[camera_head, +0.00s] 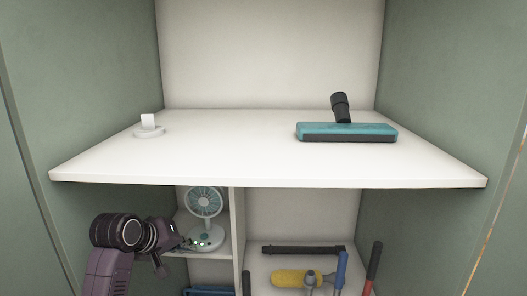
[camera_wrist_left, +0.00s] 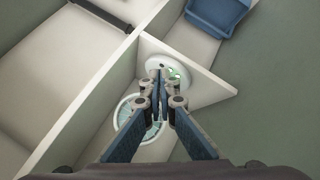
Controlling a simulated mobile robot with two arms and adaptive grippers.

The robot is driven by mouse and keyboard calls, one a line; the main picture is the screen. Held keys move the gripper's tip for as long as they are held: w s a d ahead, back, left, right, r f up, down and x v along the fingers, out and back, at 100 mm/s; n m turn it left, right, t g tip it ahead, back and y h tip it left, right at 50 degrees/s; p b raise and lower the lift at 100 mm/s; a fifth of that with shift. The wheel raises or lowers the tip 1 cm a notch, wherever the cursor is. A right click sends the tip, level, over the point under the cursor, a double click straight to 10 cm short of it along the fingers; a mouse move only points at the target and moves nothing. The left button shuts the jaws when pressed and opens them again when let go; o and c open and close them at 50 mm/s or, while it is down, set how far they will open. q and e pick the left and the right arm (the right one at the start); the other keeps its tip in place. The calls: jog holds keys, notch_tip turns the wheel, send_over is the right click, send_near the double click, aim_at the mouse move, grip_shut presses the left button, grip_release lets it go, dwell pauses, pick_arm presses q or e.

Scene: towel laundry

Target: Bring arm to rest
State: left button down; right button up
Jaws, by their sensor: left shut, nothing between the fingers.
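My left gripper (camera_head: 179,244) is at the lower left of the head view, in front of the lower left compartment of the cabinet. It is shut and empty, as its fingers (camera_wrist_left: 161,88) show together in the left wrist view. A white fan (camera_head: 205,205) with a teal centre stands on a small shelf just right of the gripper. In the left wrist view the fan's round base (camera_wrist_left: 152,68) and its head (camera_wrist_left: 127,110) lie beyond and beside the fingers. I cannot tell whether the fingers touch the fan. My right gripper is not in view.
A white upper shelf (camera_head: 235,150) juts out above my left arm. It holds a teal vacuum head (camera_head: 346,132) and a small white stand (camera_head: 149,128). A vertical divider (camera_head: 238,240) is right of the fan. Tools, including a yellow roller (camera_head: 295,277), lie at lower right.

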pick_arm(q)
notch_tip(320, 180, down, 15)
jog(key=g+b, duration=0.1)
jog(key=b, duration=0.1)
jog(key=s+a+f+m+g+y+b, duration=0.15)
jog(key=s+f, duration=0.35)
jog(key=f, duration=0.7)
jog(key=s+f+g+b, duration=0.15)
jog(key=s+f, duration=0.35)
jog(key=f, duration=0.8)
jog(key=s+a+f+m+y+b, duration=0.1)
jog(key=s+f+b, duration=0.3)
jog(key=f, duration=0.8)
jog(key=s+f+m+g+b, duration=0.2)
jog(key=s+f, duration=1.5)
jog(key=s, duration=0.3)
jog(key=s+f+m+b, duration=0.1)
jog(key=s+f, duration=0.4)
jog(key=s, duration=0.7)
jog(key=s+f+m+g+b, duration=0.1)
jog(key=s+f, duration=0.5)
jog(key=s, duration=0.7)
jog(key=shift+s+a+m+g+y+b, duration=0.15)
jog(key=shift+a+m+g+y+b, duration=0.25)
jog(key=shift+b, duration=0.2)
